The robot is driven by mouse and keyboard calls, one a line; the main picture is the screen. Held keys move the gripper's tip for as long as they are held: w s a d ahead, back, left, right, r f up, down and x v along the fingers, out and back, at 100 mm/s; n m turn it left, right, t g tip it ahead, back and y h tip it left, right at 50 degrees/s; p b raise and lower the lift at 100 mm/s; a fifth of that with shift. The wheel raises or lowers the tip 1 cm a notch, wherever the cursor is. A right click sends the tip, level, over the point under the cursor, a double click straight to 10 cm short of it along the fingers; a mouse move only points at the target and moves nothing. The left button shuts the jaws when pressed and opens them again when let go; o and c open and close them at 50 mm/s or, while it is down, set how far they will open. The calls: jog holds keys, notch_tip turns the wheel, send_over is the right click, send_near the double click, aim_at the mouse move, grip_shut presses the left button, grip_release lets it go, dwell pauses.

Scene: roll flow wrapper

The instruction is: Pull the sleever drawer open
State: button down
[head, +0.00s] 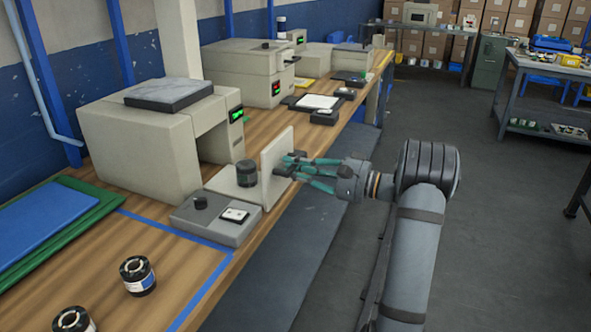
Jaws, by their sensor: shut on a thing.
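The sleever (140,135) is a beige bench machine with a small green-lit display on its right side. Its drawer (272,168) stands out from the machine, with a pale upright front panel and part of its bed showing behind. A dark round roll (246,174) sits on the drawer bed. My gripper (284,166), with teal fingers, reaches in from the right and is shut at the outer face of the drawer front. The fingers cover the handle, so its shape is mostly hidden.
A grey control box (215,220) sits just in front of the drawer. Two dark rolls, one of them (138,276) labelled, stand on the wooden bench at lower left. A second beige machine (250,72) stands farther back. The floor right of the bench is clear around my arm.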

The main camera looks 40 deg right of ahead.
jog(key=c, duration=1.6)
grip_release()
jog(key=v, duration=1.2)
jog(key=shift+w, duration=0.15)
jog(key=x, duration=1.2)
jog(key=shift+w+a, duration=0.1)
jog(key=shift+w, duration=0.05)
